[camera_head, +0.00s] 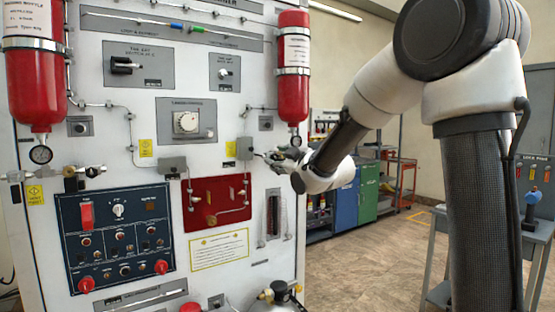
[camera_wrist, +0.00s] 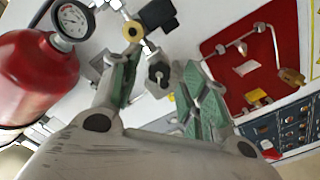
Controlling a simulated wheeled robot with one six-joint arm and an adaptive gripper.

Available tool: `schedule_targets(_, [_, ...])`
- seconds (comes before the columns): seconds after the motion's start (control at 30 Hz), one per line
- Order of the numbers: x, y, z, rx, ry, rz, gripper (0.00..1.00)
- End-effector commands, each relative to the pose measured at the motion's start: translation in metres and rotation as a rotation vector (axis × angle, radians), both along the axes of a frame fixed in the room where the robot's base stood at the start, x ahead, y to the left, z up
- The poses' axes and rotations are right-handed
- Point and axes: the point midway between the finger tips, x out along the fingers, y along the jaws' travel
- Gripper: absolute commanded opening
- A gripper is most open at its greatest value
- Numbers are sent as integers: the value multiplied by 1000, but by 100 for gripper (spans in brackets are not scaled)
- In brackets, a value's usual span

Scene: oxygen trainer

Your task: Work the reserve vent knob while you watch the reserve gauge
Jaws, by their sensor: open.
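My gripper (camera_head: 270,154) is at the panel, just below the right red bottle. In the wrist view my gripper (camera_wrist: 162,68) is open, with green-padded fingers apart. A small dark knob-like fitting (camera_wrist: 158,75) on a metal stem appears between the fingertips; I cannot tell whether either finger touches it, or if it is the vent knob. A round white-faced gauge (camera_wrist: 72,20) sits by the red bottle in the wrist view, its needle reading too small to tell. The gauge (camera_head: 296,141) under the right bottle (camera_head: 293,85) is partly hidden near my gripper in the head view.
A brass ring fitting (camera_wrist: 132,31) and a black knob (camera_wrist: 158,14) stand close to the fingers. A red plate (camera_head: 216,203) with piping and a blue switch panel (camera_head: 115,240) lie lower left. A grey table (camera_head: 440,290) stands right; open floor lies behind.

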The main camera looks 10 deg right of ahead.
Motion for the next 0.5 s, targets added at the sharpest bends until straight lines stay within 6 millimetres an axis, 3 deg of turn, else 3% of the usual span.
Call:
schedule_targets(0.17, [14,5,0,1,0,-1,45])
schedule_targets(0.43, [16,5,0,1,0,-1,45])
schedule_targets(0.5, [15,5,0,0,-1,-1,32])
